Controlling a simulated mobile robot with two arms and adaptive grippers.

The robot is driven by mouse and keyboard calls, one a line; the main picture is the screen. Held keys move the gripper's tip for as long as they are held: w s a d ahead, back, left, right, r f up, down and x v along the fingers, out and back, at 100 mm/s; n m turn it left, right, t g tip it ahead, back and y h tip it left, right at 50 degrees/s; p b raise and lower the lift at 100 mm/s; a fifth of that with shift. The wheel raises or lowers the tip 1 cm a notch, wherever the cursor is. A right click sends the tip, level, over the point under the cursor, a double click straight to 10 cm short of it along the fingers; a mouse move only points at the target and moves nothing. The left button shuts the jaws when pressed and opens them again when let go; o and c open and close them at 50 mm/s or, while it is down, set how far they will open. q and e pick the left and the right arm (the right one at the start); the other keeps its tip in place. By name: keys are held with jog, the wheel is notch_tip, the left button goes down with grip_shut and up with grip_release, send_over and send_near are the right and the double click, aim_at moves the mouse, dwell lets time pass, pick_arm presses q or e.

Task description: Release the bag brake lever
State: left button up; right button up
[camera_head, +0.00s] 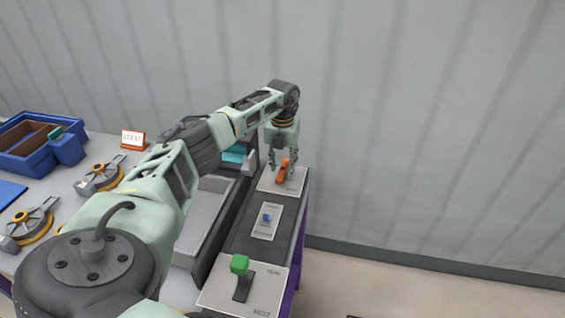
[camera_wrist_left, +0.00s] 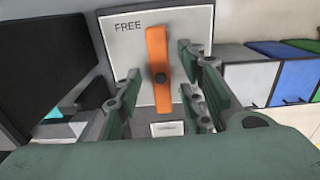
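The orange lever (camera_head: 284,169) sits on a light plate (camera_head: 294,186) at the far end of the dark console. In the left wrist view the lever (camera_wrist_left: 158,60) stands nearly upright in the picture, turning on a dark central pivot. The plate (camera_wrist_left: 198,22) reads "FREE" at its upper left there. My left gripper (camera_head: 282,162) is over the lever, fingers pointing down. In the left wrist view the fingers of my left gripper (camera_wrist_left: 160,78) are spread on both sides of the lever, with visible gaps. My right gripper is not in view.
A blue knob (camera_head: 266,218) is on the console's middle plate, and a green-handled lever (camera_head: 239,264) is on the near plate. A wall stands behind.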

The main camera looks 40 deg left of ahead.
aim_at(283, 168)
pick_arm(q)
notch_tip(283, 168, up, 12)
dwell(0.6)
dwell(0.5)
